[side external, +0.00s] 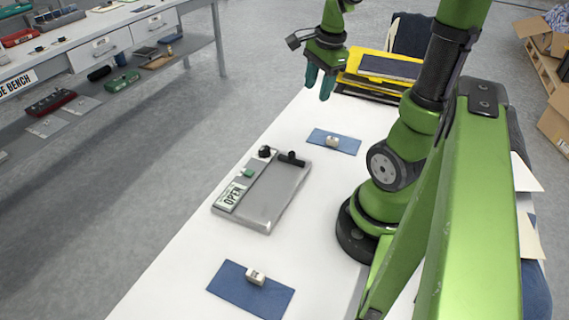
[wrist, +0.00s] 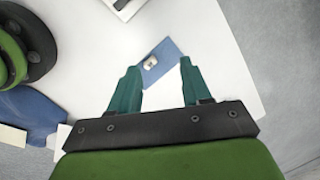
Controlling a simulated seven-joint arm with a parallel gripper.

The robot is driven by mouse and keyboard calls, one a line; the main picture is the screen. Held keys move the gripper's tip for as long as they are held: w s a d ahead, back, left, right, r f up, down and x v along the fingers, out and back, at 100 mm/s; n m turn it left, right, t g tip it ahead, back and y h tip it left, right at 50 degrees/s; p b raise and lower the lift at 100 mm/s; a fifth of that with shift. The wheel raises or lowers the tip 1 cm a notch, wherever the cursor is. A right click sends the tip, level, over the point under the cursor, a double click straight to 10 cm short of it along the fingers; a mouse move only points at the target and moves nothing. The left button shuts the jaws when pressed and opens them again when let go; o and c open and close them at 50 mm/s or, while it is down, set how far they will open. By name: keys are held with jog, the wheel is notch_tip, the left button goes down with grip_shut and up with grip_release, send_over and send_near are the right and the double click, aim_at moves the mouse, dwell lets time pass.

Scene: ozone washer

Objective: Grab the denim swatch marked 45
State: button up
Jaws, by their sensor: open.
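Two blue denim swatches lie flat on the white table, each with a small pale block on it. The far swatch (side external: 347,146) is in the middle of the side view with its block (side external: 332,142). The near swatch (side external: 235,285) is at the bottom with its block (side external: 256,277). No number is readable on either. My gripper (side external: 318,91) is open and empty, raised above the far part of the table. In the wrist view, a swatch (wrist: 168,55) with its block (wrist: 151,63) shows beyond and between my open fingertips (wrist: 159,66), apart from them.
A yellow-and-black case (side external: 375,75) stands at the table's far end. A side bench (side external: 150,65) with tools stands at left across the floor. Cardboard boxes (side external: 555,115) are at right.

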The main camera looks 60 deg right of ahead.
jog(key=s+d+m+g, duration=0.25)
jog(key=d+m, duration=0.25)
jog(key=m, duration=0.7)
send_over(333, 138)
jog(key=shift+t, duration=0.35)
jog(key=f, duration=1.1)
jog(key=shift+w+a+f, duration=0.15)
jog(key=shift+w+f, duration=0.05)
jog(key=shift+f, duration=0.2)
jog(key=shift+s+f, duration=0.15)
jog(key=shift+f, duration=2.6)
jog(key=shift+c, duration=0.2)
grip_shut()
